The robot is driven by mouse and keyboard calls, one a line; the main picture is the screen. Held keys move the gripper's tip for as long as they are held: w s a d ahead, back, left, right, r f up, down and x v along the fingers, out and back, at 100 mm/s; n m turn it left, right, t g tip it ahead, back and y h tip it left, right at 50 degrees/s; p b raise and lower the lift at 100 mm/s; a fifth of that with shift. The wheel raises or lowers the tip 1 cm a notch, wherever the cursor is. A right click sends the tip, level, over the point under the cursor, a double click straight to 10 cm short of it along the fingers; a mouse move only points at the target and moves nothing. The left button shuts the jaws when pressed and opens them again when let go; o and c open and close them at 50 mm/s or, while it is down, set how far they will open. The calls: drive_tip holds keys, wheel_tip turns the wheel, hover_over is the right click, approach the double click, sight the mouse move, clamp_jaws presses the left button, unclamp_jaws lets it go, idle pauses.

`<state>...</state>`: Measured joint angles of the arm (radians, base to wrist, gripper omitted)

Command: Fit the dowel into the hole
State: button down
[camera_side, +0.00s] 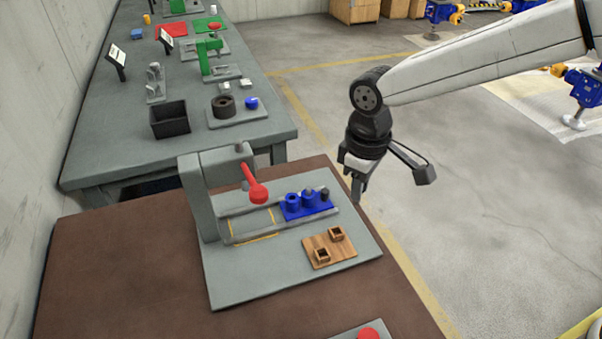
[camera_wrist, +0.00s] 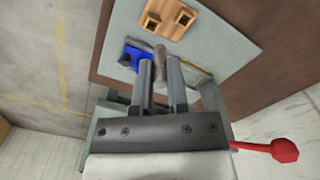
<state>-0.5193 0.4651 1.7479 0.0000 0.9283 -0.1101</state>
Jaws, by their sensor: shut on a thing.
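My gripper (camera_side: 357,192) points down at the right edge of the grey base plate, above it and apart from the blue fixture. In the wrist view its two fingers (camera_wrist: 159,68) are shut on a grey-brown dowel (camera_wrist: 160,54), whose end shows between the tips. The dowel cannot be made out in the side view. Which hole takes the dowel is unclear.
A wooden board (camera_side: 318,243) with two square sockets lies in front of the fixture. A grey press column (camera_side: 207,193) with a red-knobbed lever (camera_side: 258,193) stands left. The floor right of the brown table (camera_side: 120,265) is open. Another bench (camera_side: 95,140) stands behind.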

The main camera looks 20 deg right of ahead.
drive_tip(key=shift+w+a+r, duration=0.2)
drive_tip(key=shift+w+a, duration=0.15)
drive_tip(key=shift+w, duration=0.25)
drive_tip(key=shift+w+a+r, duration=0.15)
drive_tip(key=shift+w+a, duration=0.15)
drive_tip(key=shift+w, duration=0.25)
drive_tip(key=shift+w, duration=0.1)
drive_tip(key=w+a+f, duration=0.1)
drive_tip(key=w+f, duration=0.2)
drive_tip(key=w+a+f, duration=0.2)
drive_tip(key=w, duration=0.2)
drive_tip(key=w+a+f, duration=0.2)
drive_tip(key=w+f, duration=0.1)
drive_tip(key=w, duration=0.1)
drive_tip(key=shift+w+a+f, duration=0.15)
drive_tip(key=shift+w+f, duration=0.1)
drive_tip(key=shift+f, duration=0.1)
drive_tip(key=shift+w+a+f, duration=0.15)
drive_tip(key=shift+w+f, duration=0.2)
drive_tip(key=shift+f, duration=0.05)
drive_tip(key=shift+f, duration=0.1)
drive_tip(key=shift+w+f, duration=0.1)
drive_tip(key=shift+f, duration=0.05)
drive_tip(key=shift+a+f, duration=0.1)
drive_tip(key=shift+f, duration=1.4)
